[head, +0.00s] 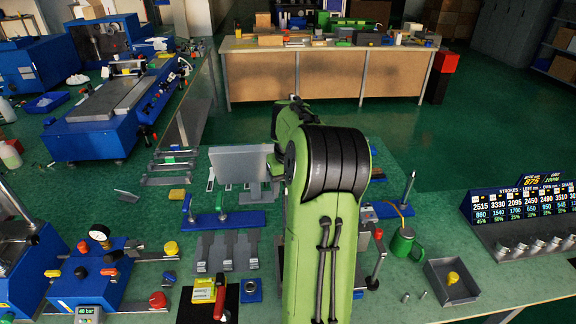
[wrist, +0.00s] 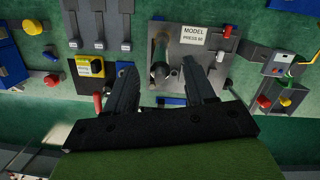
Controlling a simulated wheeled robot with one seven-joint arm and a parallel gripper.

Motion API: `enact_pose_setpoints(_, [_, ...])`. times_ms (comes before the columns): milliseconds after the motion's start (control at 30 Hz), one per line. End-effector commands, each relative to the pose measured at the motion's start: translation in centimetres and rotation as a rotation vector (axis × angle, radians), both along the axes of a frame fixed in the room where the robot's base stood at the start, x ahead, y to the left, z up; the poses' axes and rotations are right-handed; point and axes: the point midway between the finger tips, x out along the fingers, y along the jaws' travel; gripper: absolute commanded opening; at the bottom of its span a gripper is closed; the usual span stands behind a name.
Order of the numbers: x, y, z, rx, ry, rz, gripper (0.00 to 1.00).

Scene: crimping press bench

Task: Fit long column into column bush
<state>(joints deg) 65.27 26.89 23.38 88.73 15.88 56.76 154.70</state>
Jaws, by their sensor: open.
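My gripper (wrist: 157,66) is open in the wrist view, with its dark fingers spread to left and right. A dark greenish upright cylinder (wrist: 160,52) shows between and beyond the fingertips; it may be the long column or a post, and I cannot tell which. The fingers do not visibly grip it. In the head view my green arm hides the gripper. A thin upright metal rod with a dark top (head: 407,187) stands right of the arm. I cannot make out the column bush for certain.
A grey panel labelled MODEL PRESS 60 (wrist: 196,36) is just beyond the fingers. Slotted grey plates (head: 227,254) and a red-handled tool (head: 220,298) lie to the left.

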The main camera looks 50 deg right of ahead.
Motion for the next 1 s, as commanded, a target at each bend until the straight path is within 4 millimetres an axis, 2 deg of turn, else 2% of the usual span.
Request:
enact_pose_setpoints(33, [-0.1,0.0,1.9,-0.006,-0.004,0.0,0.54])
enact_pose_setpoints(200, [-0.7,0.4,6.8,-0.006,-0.004,-0.001,0.54])
enact_pose_setpoints(400, [-1.3,0.9,11.2,-0.004,-0.003,0.0,0.54])
enact_pose_setpoints(567, [-1.5,1.0,12.5,-0.002,-0.002,0.0,0.54])
enact_pose_setpoints(1000, [-1.5,1.0,12.4,-0.002,-0.001,0.0,0.54])
